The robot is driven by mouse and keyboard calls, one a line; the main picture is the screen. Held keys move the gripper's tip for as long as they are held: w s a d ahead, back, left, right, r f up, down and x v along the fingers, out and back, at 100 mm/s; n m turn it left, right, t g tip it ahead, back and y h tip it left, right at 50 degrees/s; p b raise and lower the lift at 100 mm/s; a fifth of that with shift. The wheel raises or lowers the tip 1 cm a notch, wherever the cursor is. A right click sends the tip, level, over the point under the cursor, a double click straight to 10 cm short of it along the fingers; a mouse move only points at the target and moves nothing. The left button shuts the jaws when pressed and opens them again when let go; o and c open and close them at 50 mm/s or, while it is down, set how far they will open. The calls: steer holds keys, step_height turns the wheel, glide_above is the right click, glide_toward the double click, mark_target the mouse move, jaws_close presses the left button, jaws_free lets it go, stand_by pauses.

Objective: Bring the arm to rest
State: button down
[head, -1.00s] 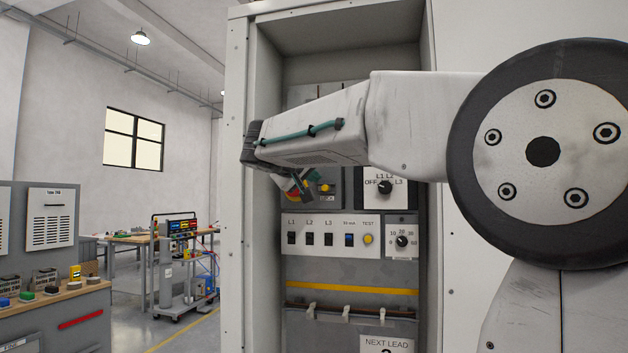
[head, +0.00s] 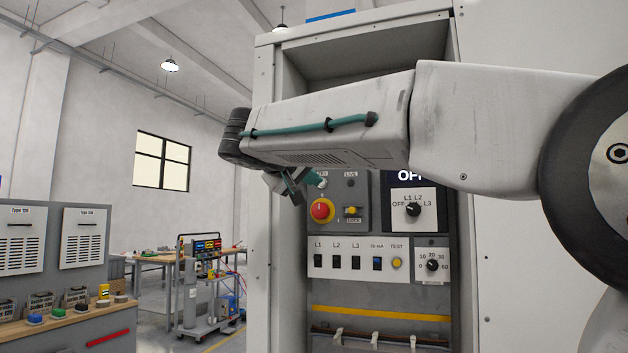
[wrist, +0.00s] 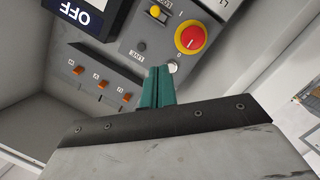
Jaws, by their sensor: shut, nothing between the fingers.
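My arm reaches across the open cabinet from the right in the head view, its forearm in front of the upper panel. My gripper (head: 314,180) is at the left end of the arm, with teal fingertips just above the red knob (head: 322,210). In the wrist view, the teal fingers (wrist: 157,86) lie together, shut and empty. The red knob on its yellow ring (wrist: 190,38) is beyond them, with a white round lamp or button (wrist: 172,67) close to the tips. I cannot tell whether the tips touch the panel.
The cabinet's left side wall (head: 268,190) stands close to my gripper. A workbench (head: 60,315) and a trolley (head: 205,295) stand farther left.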

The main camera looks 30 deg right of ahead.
stand_by(0.3)
step_height(320, 180, down, 11)
steer(key=s+a+n+g+y, duration=0.1)
steer(key=a+n+y, duration=0.1)
steer(key=n+y, duration=0.1)
steer(key=s+a+f+g+y, duration=0.1)
steer(key=s+a+f+y, duration=0.2)
steer(key=s+f, duration=0.6)
steer(key=s+a+f+g+y, duration=0.2)
steer(key=s+a+f+y, duration=0.1)
steer(key=s+f, duration=0.7)
steer(key=s+a+f+g+y, duration=0.2)
steer(key=s+f+y, duration=0.3)
steer(key=s+f, duration=0.4)
step_height(320, 180, down, 3)
steer(key=shift+s+a+f, duration=0.15)
steer(key=shift+s+a, duration=0.1)
steer(key=shift+a, duration=0.2)
